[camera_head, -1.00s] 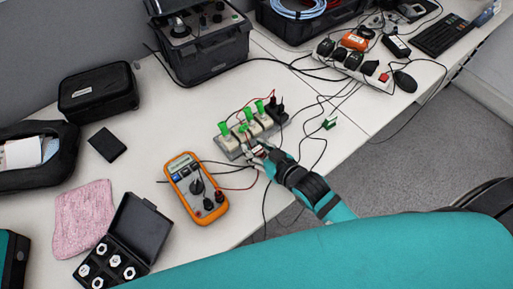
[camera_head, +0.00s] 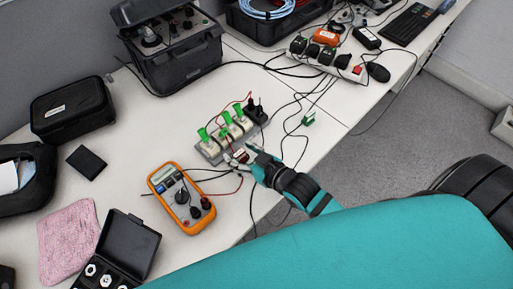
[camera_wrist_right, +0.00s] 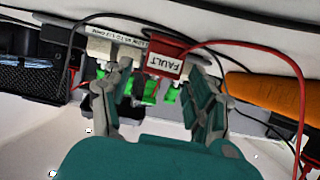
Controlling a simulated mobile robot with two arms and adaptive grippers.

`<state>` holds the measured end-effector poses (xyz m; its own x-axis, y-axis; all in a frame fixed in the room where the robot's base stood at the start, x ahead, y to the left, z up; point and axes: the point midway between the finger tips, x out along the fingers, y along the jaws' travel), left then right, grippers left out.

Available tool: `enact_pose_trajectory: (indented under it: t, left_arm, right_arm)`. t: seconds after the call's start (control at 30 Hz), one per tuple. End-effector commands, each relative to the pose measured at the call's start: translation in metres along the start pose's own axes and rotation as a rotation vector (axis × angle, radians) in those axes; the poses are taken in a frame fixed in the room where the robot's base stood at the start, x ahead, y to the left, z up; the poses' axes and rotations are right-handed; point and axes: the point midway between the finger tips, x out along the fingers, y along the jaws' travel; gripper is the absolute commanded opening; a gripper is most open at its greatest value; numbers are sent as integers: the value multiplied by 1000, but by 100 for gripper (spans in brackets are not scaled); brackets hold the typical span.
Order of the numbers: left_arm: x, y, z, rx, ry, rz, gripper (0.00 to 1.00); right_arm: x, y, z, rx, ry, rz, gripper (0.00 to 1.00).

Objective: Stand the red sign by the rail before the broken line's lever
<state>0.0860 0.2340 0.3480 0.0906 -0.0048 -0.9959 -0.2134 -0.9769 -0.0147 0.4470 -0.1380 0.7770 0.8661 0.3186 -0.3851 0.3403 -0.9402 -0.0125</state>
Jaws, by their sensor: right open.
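The red sign (camera_wrist_right: 166,60), marked FAULT, shows upside down in the right wrist view. It also shows as a small red and white piece (camera_head: 240,156) in the head view, at the near side of the grey rail (camera_head: 213,157). Several green levers (camera_head: 227,117) stand up from pale blocks on the rail; green parts (camera_wrist_right: 147,88) also show behind the sign in the wrist view. My right gripper (camera_wrist_right: 160,74) is open, with one finger on each side of the sign. Whether the fingers touch it, I cannot tell. My left gripper is not in view.
An orange multimeter (camera_head: 181,198) lies left of the rail, with leads running to it. Black plugs (camera_head: 256,110) and a red wire stand at the rail's far end. Loose black cables cross the table to the right. Bare table (camera_head: 150,125) lies left of the rail.

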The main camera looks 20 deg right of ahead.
Motion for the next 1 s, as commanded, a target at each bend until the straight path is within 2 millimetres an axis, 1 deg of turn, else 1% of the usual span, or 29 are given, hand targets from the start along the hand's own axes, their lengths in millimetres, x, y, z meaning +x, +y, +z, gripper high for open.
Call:
enact_pose_trajectory:
  t: [0.03, 0.3, 0.43, 0.5, 0.63, 1.0]
  left_arm:
    - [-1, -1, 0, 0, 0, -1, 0]
    - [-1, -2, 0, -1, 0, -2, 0]
    - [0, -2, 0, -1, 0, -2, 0]
    - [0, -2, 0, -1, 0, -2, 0]
    - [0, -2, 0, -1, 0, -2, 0]
    - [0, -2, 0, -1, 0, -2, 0]
  right_arm:
    - [-11, 0, 0, -1, -2, 0, 59]
    - [-70, 0, 1, 0, -3, -1, 59]
    - [-90, 0, 1, 1, -3, 0, 59]
    - [-96, 0, 1, 0, -2, 0, 59]
    - [-103, 0, 0, 0, 0, -1, 59]
    - [-104, 0, -1, 0, 1, 0, 59]
